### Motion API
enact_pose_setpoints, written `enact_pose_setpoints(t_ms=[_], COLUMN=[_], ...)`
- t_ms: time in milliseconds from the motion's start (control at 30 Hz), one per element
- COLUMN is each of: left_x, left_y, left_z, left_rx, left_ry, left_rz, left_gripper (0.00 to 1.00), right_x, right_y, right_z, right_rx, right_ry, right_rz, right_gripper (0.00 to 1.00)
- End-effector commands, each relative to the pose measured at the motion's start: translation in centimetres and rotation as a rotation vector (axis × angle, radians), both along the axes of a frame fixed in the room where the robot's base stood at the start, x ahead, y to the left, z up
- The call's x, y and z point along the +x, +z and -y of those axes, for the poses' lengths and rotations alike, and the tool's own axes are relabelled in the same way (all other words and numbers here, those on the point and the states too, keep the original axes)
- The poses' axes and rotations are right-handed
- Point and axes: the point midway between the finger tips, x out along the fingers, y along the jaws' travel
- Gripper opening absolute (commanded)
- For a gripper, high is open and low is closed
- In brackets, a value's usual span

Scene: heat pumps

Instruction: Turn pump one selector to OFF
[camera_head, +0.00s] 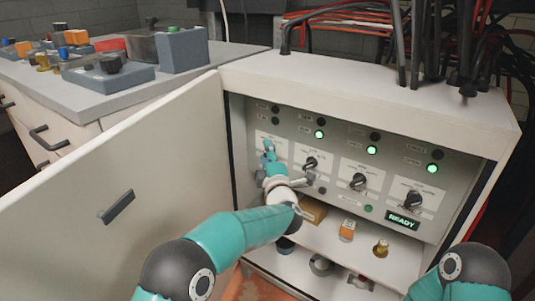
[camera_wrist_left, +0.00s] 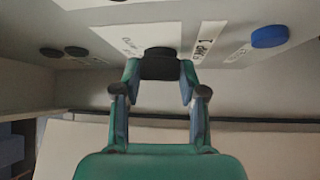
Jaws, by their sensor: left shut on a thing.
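The pump one selector (camera_wrist_left: 160,62) is a dark round knob on the panel, beside a white label reading PUMP 1 (camera_wrist_left: 207,44). My left gripper (camera_head: 268,150) is at the leftmost selector position and hides that knob in the head view. In the left wrist view my left gripper (camera_wrist_left: 159,80) has its two fingertips on either side of the knob, shut on it. The knob's pointer direction cannot be seen. My right arm shows at the lower right of the head view, but its gripper is out of view.
Other black selectors (camera_head: 358,181) sit to the right on the panel (camera_head: 335,150). Green lamps (camera_head: 372,150) glow above them. A display (camera_head: 403,220) reads READY. The open cabinet door (camera_head: 75,225) stands left. A shelf below holds an orange block (camera_head: 347,229) and a brass part (camera_head: 381,249).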

Motion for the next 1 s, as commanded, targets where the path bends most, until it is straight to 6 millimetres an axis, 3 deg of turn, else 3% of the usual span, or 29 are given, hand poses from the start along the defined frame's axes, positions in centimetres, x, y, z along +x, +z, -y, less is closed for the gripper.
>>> enact_pose_setpoints(t_ms=[167,200,333,767,1000], left_x=[0.1,0.1,0.1,-0.4,-3.2], left_y=[-0.2,-0.2,-0.2,-0.1,-0.5], left_z=[-0.4,-0.4,-0.3,0.0,0.6], left_rx=[-0.003,-0.002,-0.001,0.001,0.003], left_ry=[0.008,0.008,0.006,0.002,-0.001], left_rz=[-0.003,-0.003,-0.002,-0.001,-0.002], left_gripper=[0.07,0.46,0.67,0.67,0.67], right_x=[0.0,0.0,0.0,0.0,0.0], right_y=[0.0,0.0,0.0,0.0,0.0], right_z=[0.0,0.0,0.0,0.0,0.0], right_rx=[0.000,0.000,0.000,0.000,0.000], right_ry=[0.000,0.000,0.000,0.000,0.000], right_rz=[0.000,0.000,0.000,0.000,0.000], right_gripper=[0.00,0.00,0.00,0.00,0.00])
